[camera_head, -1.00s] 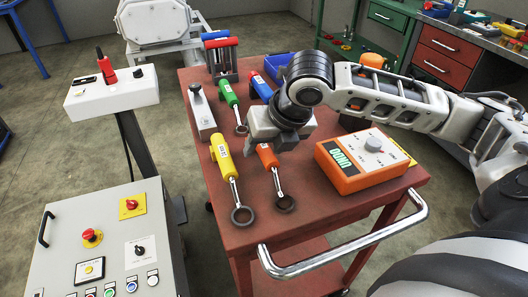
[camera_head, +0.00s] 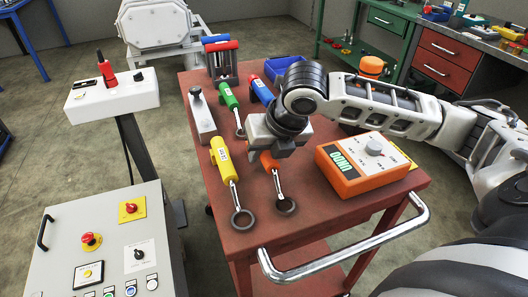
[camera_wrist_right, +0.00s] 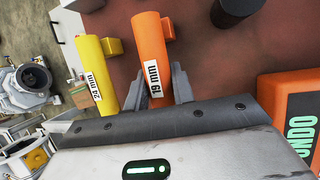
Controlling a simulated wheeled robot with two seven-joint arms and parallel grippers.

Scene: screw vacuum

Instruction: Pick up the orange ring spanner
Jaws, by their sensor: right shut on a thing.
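I cannot tell whether the spanner still touches the cart top. My left gripper is not in view.
A yellow spanner (camera_head: 223,160) lies close on the left, with green (camera_head: 229,97) and blue (camera_head: 261,88) ones farther back. An orange meter box (camera_head: 352,172) stands to the right. The red cart (camera_head: 314,224) has bare room at its near edge, behind a metal handle (camera_head: 355,245).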

